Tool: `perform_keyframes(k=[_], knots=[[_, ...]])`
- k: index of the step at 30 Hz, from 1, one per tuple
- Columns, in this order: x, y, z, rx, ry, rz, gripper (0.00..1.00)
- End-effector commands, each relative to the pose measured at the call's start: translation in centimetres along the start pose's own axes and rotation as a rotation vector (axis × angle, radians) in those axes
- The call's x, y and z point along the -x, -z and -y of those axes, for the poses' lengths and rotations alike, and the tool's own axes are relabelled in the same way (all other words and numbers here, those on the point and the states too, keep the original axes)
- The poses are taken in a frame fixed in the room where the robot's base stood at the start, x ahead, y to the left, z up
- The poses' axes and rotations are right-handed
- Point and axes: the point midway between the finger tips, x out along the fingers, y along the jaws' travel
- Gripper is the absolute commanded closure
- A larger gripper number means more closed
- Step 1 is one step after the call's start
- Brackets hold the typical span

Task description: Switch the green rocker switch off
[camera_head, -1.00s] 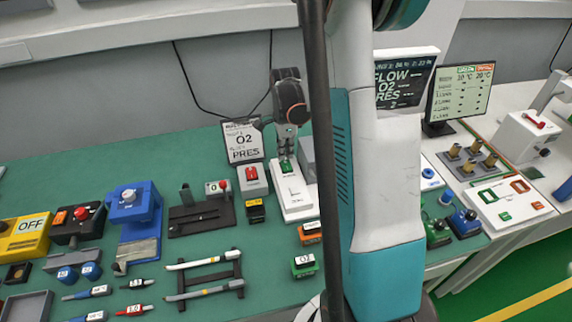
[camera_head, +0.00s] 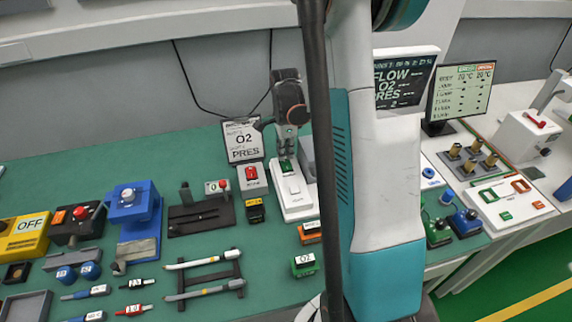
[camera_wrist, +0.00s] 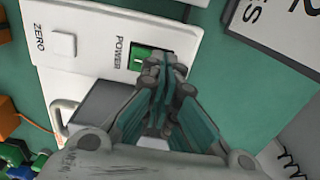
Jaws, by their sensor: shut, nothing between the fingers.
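The green rocker switch (camera_wrist: 139,60) sits in a dark frame beside the word POWER on a white box (camera_wrist: 105,38) in the wrist view. It also shows in the head view (camera_head: 287,167), on the far part of the white box (camera_head: 297,206). My gripper (camera_wrist: 172,62) is shut and empty. In the wrist view its fingertips appear at the right edge of the switch and hide a little of that edge. In the head view my gripper (camera_head: 287,158) points down over the switch. I cannot tell whether the tips touch it.
A white square button (camera_wrist: 63,45) marked ZERO is on the same box. An O2 PRES sign (camera_head: 244,140) stands behind, to the left. A box with a red switch (camera_head: 251,174) is close on the left. My arm hides the bench to the right.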

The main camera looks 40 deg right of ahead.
Motion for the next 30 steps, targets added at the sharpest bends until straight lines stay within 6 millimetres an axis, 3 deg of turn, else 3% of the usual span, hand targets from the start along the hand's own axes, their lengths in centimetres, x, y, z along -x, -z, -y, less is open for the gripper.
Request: perform_keyframes(k=[30], knots=[[-1.4, 0.0, 0.0, 0.000, 0.000, 0.000, 1.00]])
